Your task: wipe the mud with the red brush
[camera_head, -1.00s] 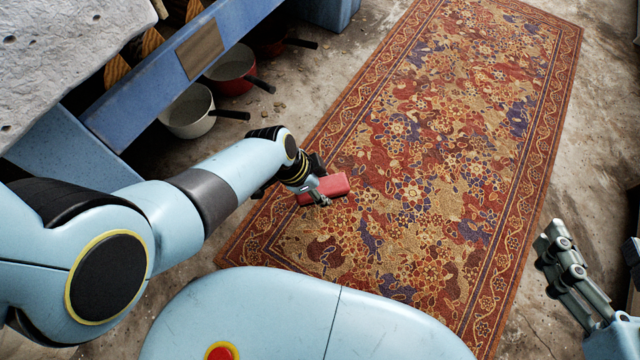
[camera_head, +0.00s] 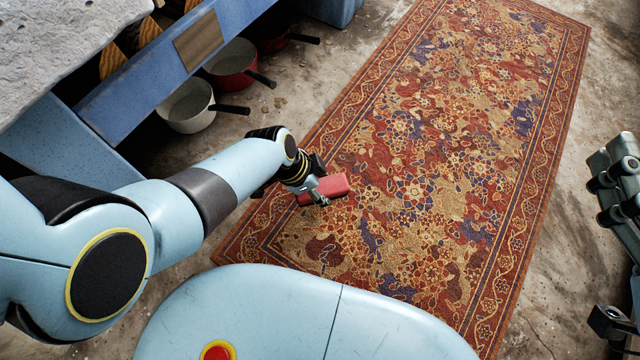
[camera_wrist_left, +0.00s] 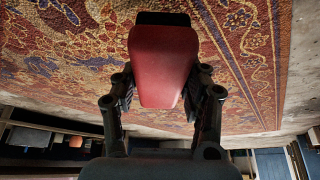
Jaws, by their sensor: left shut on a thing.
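The red brush (camera_head: 325,188) is in my left gripper (camera_head: 314,190), which is shut on it. In the head view they are over the near left part of the patterned rug (camera_head: 440,130). In the left wrist view the brush (camera_wrist_left: 164,65) shows as a red block with a dark end, between the two fingers. I cannot tell whether it touches the rug. I cannot pick out the mud for certain among the rug's tan and brown patches. My right gripper (camera_head: 618,182) is partly cut off at the right edge, and its opening is unclear.
A white pot (camera_head: 187,110) and a red pot (camera_head: 232,68) stand on the floor at the left, handles pointing right. Above them are a blue beam (camera_head: 150,85) and a grey stone block (camera_head: 50,50). Bare floor (camera_head: 560,270) lies right of the rug.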

